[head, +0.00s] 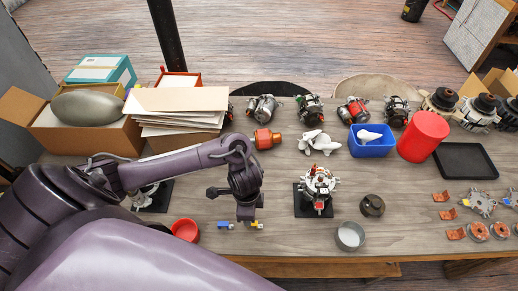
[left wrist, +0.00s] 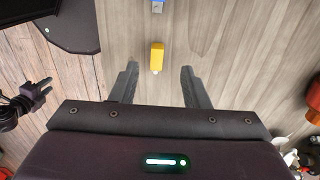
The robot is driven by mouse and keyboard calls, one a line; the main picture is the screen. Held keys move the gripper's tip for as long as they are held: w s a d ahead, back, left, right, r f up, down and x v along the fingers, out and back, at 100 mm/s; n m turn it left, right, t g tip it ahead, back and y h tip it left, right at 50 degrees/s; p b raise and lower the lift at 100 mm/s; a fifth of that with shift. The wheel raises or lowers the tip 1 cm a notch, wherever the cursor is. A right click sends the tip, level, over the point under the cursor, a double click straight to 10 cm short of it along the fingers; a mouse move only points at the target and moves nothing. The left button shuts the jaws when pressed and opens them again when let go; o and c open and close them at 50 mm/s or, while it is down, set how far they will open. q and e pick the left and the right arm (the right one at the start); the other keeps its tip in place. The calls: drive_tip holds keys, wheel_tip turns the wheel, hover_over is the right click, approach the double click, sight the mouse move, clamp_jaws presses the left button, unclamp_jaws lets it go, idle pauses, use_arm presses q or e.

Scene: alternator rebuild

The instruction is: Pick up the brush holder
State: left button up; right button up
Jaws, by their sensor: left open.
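My left gripper (head: 247,213) is low over the front of the workbench, pointing down. In the left wrist view its two fingers (left wrist: 159,72) are open, with nothing held. A small yellow block (left wrist: 157,57) with a pale end lies between the fingertips, clear of both; it also shows in the head view (head: 257,224). A small blue block (left wrist: 157,6) lies beyond it, at the top edge of the wrist view, and left of it in the head view (head: 225,225). Either could be the brush holder; I cannot tell which.
A red bowl (head: 186,230) stands left of the blocks. A part-opened alternator (head: 319,184) sits on a black pad to the right, near a grey metal cup (head: 350,236) and a dark round part (head: 372,205). An orange part (head: 266,139) lies behind the gripper.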

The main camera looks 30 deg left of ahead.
sight(255, 225)
use_arm(q)
drive_tip(key=f, duration=0.3)
drive_tip(key=shift+s+d, duration=0.35)
drive_tip(key=shift+d, duration=0.05)
drive_tip(key=f, duration=0.2)
drive_tip(key=shift+w+f, duration=0.35)
drive_tip(key=shift+f, duration=0.35)
drive_tip(key=c, duration=0.5)
clamp_jaws()
use_arm(e)
drive_tip(key=shift+s+f, duration=0.3)
drive_tip(key=shift+s, duration=0.2)
drive_tip(key=shift+s+f, duration=0.25)
drive_tip(key=shift+s, duration=0.25)
